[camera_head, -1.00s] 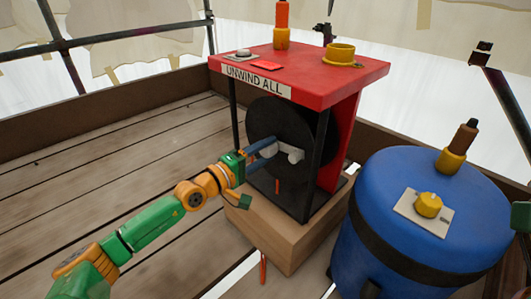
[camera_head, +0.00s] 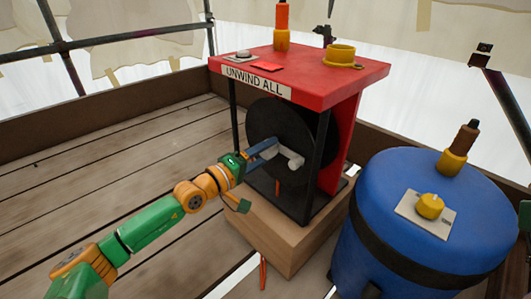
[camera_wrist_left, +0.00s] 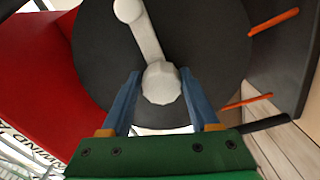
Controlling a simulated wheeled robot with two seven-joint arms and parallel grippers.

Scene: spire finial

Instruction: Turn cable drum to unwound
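The cable drum (camera_head: 265,118) is a black disc inside a red-topped stand labelled UNWIND ALL. A pale grey crank (camera_head: 289,156) is on its face. In the left wrist view the crank arm (camera_wrist_left: 147,40) runs down to a rounded knob (camera_wrist_left: 161,84). My left gripper (camera_head: 268,148) is at the crank. Its two blue fingers (camera_wrist_left: 161,82) stand apart on either side of the knob, with small gaps showing; I cannot tell whether either touches. My right gripper is not in view.
A wooden block (camera_head: 280,232) carries the stand. A blue barrel (camera_head: 390,220) with a yellow knob (camera_head: 430,206) stands close at the right. The red top (camera_head: 305,72) holds a button, an orange-handled item and a yellow ring. Plank floor (camera_head: 110,170) is clear at left.

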